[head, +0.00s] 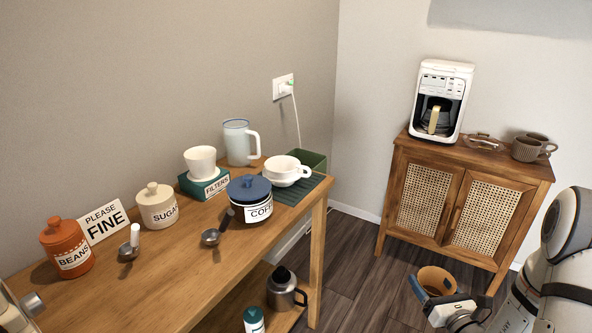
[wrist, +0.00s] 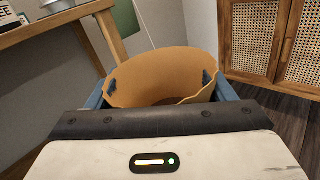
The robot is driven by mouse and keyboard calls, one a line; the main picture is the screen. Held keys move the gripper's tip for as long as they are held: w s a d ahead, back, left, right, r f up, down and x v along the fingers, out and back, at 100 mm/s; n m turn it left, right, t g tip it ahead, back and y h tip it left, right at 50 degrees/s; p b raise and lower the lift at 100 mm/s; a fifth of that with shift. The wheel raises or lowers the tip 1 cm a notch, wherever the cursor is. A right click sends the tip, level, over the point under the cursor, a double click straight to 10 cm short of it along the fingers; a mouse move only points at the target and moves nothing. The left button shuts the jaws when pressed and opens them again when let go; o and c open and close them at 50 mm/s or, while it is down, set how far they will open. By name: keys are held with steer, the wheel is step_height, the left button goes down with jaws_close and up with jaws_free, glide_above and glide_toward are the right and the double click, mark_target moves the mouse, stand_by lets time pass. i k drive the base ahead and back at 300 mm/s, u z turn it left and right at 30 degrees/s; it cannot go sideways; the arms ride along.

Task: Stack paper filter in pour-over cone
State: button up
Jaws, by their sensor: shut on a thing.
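My gripper (head: 436,293) is at the lower right of the head view, over the floor and away from the wooden table. It is shut on a brown paper filter (head: 437,279), whose open mouth faces up. In the wrist view the filter (wrist: 165,70) sits between the two blue fingers, a dark pad against each side. A white cone-like vessel with a handle (head: 286,169), which looks like the pour-over cone, stands on a dark green mat (head: 312,184) at the table's right end. Its inside is hard to make out.
A white cup-shaped item (head: 200,161) sits on the green filters box (head: 207,185). A cane cabinet (head: 466,159) stands at right, with open floor between.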

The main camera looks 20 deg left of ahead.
mark_target(283, 179)
steer(key=u, duration=0.2)
steer(key=i, duration=0.6)
steer(key=u, duration=0.6)
steer(key=k, duration=0.9)
steer(key=u, duration=0.2)
steer(key=i, duration=0.9)
steer(key=z, duration=0.1)
